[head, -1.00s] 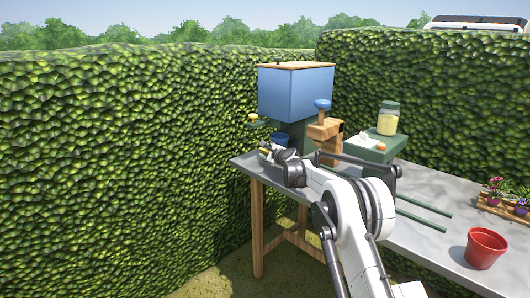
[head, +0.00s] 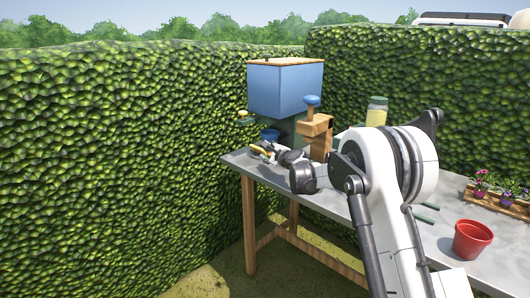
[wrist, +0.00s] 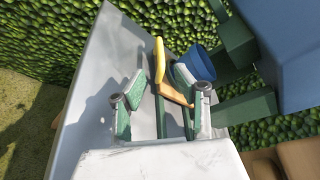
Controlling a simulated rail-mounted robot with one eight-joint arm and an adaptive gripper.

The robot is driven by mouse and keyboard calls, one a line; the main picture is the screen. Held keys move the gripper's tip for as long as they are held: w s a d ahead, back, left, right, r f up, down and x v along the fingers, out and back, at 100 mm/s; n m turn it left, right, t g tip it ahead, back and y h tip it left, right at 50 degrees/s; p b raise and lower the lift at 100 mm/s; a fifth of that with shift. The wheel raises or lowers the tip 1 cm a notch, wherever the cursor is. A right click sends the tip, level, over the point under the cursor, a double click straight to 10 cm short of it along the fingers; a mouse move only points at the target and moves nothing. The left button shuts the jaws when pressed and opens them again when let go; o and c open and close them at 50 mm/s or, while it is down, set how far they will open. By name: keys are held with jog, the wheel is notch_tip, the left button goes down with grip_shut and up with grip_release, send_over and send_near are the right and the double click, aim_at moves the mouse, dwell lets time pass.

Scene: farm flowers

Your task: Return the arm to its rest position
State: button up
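My gripper (head: 266,151) is over the far left end of the grey table (head: 445,240), below the blue box. In the wrist view its two green-padded fingers (wrist: 158,95) stand wide apart. A yellow and orange tool-like thing (wrist: 160,62) shows between and beyond the fingers; I cannot tell whether a finger touches it. My white arm reaches in from the lower right of the head view, its large joint high over the table and hiding part of it.
A blue box (head: 285,88) on a green base stands behind my gripper, with a wooden block (head: 318,135) and a jar (head: 377,110) to its right. A red pot (head: 471,239) and a tray of potted flowers (head: 497,200) are at right. A hedge (head: 120,160) borders the left.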

jog(key=shift+r, duration=0.1)
jog(key=s+d+r+n+g+h+p, duration=0.1)
jog(key=s+d+r+n, duration=0.2)
jog(key=s+r, duration=0.45)
jog(key=s+d+r+n+g+h+p, duration=0.15)
jog(key=s+d+r+n, duration=0.3)
jog(key=s, duration=0.65)
jog(key=s+d+r+n+g+p, duration=0.1)
jog(key=s+d+r+n, duration=0.1)
jog(key=s+r, duration=0.6)
jog(key=s+d+f+n+g+h+p, duration=0.1)
jog(key=s+d+f+n, duration=0.2)
jog(key=s, duration=1)
jog(key=s+d+f+n+g+h+p, duration=0.1)
jog(key=s+d, duration=0.5)
jog(key=s, duration=0.7)
jog(key=s+d+f+n+g+h+p, duration=0.1)
jog(key=s+d+f+n+h+p, duration=0.1)
jog(key=s, duration=1.1)
notch_tip(320, 180, down, 3)
jog(key=d+n+h, duration=0.1)
jog(key=d+n, duration=0.1)
jog(key=n, duration=0.1)
jog(key=shift+d+f, duration=0.15)
